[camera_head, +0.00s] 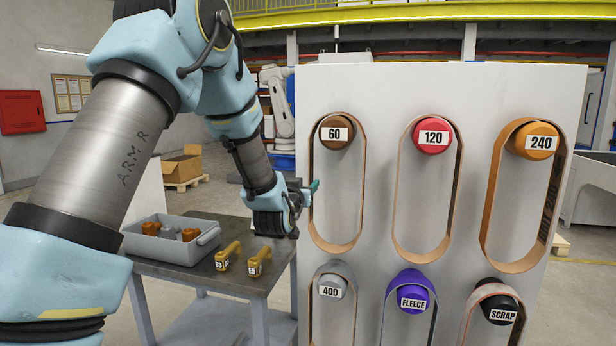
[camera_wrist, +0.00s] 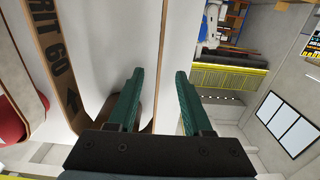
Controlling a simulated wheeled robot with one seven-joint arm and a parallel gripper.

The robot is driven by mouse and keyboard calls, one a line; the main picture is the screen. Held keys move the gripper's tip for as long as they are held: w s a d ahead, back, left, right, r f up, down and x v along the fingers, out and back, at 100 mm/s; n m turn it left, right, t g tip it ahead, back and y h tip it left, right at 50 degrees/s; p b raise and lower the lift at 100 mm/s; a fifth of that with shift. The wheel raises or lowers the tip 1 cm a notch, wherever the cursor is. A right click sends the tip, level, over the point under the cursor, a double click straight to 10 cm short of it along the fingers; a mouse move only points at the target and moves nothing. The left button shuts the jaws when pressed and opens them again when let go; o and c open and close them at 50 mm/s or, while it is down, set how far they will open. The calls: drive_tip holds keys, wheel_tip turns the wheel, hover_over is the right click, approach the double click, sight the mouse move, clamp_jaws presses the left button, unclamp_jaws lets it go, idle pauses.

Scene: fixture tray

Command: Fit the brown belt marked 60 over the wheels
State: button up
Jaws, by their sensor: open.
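The brown belt marked 60 (camera_head: 336,249) hangs as a long loop from a brown peg labelled 60 (camera_head: 336,133), at the upper left of a white panel. My gripper (camera_head: 313,187) is at the belt's left strand, its green fingertips pointing at it. In the wrist view the belt (camera_wrist: 48,50) shows its print "GRIT 60". My gripper (camera_wrist: 160,75) is open there, and the belt's near strand appears as a thin brown line between the two fingers. I cannot tell whether either finger touches it. No wheels can be made out in either view.
The white panel (camera_head: 385,80) also holds the red 120 belt (camera_head: 396,210), the orange 240 belt (camera_head: 490,215) and several lower belts. Left of it, a dark table (camera_head: 205,282) carries a grey bin (camera_head: 180,250) and two yellow handled parts (camera_head: 230,257).

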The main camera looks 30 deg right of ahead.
drive_tip(key=shift+b+x, duration=0.85)
drive_tip(key=shift+x, duration=1.15)
drive_tip(key=shift+c, duration=0.9)
clamp_jaws()
drive_tip(key=shift+r, duration=0.45)
drive_tip(key=shift+s, duration=0.1)
drive_tip(key=b, duration=0.6)
approach(309, 179)
drive_tip(key=shift+s+a, duration=0.4)
drive_tip(key=shift+a, duration=0.15)
